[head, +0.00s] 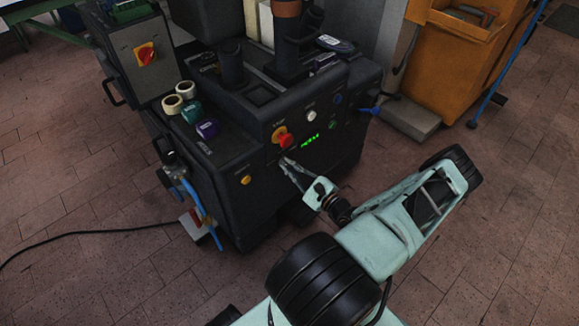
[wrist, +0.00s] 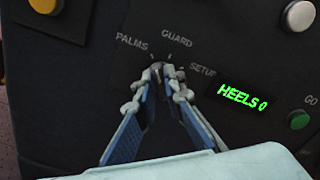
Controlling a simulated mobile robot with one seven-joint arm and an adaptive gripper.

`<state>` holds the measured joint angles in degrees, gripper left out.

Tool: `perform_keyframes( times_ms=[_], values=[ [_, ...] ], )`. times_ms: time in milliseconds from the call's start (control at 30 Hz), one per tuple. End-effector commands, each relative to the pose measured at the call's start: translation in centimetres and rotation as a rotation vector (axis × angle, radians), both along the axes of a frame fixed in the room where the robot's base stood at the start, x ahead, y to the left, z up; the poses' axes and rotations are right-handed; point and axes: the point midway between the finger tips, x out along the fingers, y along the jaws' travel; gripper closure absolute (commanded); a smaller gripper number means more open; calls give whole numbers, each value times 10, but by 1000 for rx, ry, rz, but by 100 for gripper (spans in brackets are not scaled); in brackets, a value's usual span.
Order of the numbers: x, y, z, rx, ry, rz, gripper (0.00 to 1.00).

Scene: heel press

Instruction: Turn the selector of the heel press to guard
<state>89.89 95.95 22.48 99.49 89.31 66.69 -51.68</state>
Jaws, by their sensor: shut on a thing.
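The heel press (head: 235,115) is a dark machine with a sloping control panel. In the wrist view its selector (wrist: 157,67) is a small dark knob below the printed words PALMS, GUARD and SETUP. The GUARD label (wrist: 177,39) is above the knob, PALMS to the upper left and SETUP to the right. My gripper (wrist: 163,73) is shut on the selector, with its fingertips on both sides of the knob. The fingertips cover most of it, so I cannot tell where it points. In the head view my gripper (head: 285,162) meets the panel below the red stop button (head: 284,139).
A green display (wrist: 242,97) reads HEELS 0, and a green GO button (wrist: 298,119) is right of it. An amber button (head: 246,180) is left of my gripper. Tape rolls (head: 178,97) lie on the press. An orange cabinet (head: 440,75) stands behind right.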

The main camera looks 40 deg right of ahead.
Motion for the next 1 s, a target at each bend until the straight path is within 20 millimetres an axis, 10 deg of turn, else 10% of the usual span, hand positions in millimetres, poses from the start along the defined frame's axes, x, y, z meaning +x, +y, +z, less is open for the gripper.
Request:
perform_keyframes(
  times_ms=[1000],
  values=[
    [0, -3, 0, 635, 51, -1, 100]
  ],
)
